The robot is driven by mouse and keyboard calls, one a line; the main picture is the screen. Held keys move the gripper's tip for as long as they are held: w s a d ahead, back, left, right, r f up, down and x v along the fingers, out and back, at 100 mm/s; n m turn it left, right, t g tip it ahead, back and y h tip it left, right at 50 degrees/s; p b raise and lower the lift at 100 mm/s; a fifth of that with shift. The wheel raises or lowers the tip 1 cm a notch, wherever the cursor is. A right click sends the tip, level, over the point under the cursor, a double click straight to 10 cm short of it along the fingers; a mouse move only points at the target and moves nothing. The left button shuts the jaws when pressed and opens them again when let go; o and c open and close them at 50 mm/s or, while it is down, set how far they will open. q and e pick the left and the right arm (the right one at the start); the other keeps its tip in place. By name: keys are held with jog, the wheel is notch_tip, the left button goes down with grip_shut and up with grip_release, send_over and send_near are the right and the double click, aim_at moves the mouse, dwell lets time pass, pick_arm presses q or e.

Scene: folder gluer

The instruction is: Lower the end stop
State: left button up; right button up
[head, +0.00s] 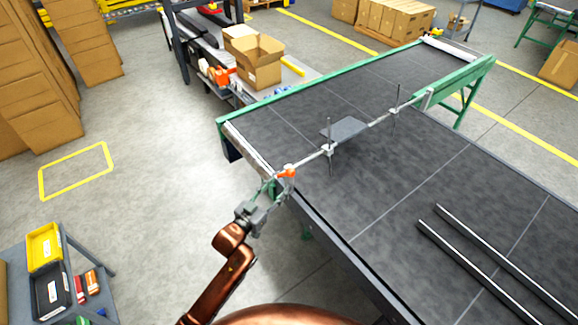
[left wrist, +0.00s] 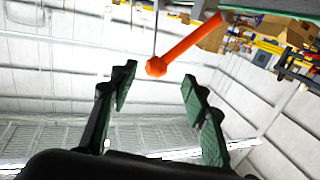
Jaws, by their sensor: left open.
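A thin metal cross bar (head: 372,124) spans the dark conveyor belt, with upright rods in clamps (head: 328,149) and a flat grey plate (head: 345,128) beside it. This looks like the end stop. An orange lever (head: 288,171) sits at the bar's near left end. My left gripper (head: 273,186) is open right beside the lever. In the left wrist view, the orange lever (left wrist: 187,43) slants down to a round knob, which lies beyond and between the spread green-padded fingers (left wrist: 160,90). I see no contact. My right gripper is out of view.
An open carton (head: 258,62) stands on a bench behind. A small cart with bins (head: 45,245) is at lower left.

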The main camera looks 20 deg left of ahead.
aim_at(288, 175)
pick_arm(q)
jog(key=x, duration=0.3)
jog(key=r+p+x, duration=0.1)
jog(key=x, duration=0.2)
jog(key=shift+w+d+r, duration=0.15)
jog(key=shift+w+d, duration=0.25)
jog(key=shift+w, duration=0.45)
jog(key=shift+c, duration=0.4)
grip_shut()
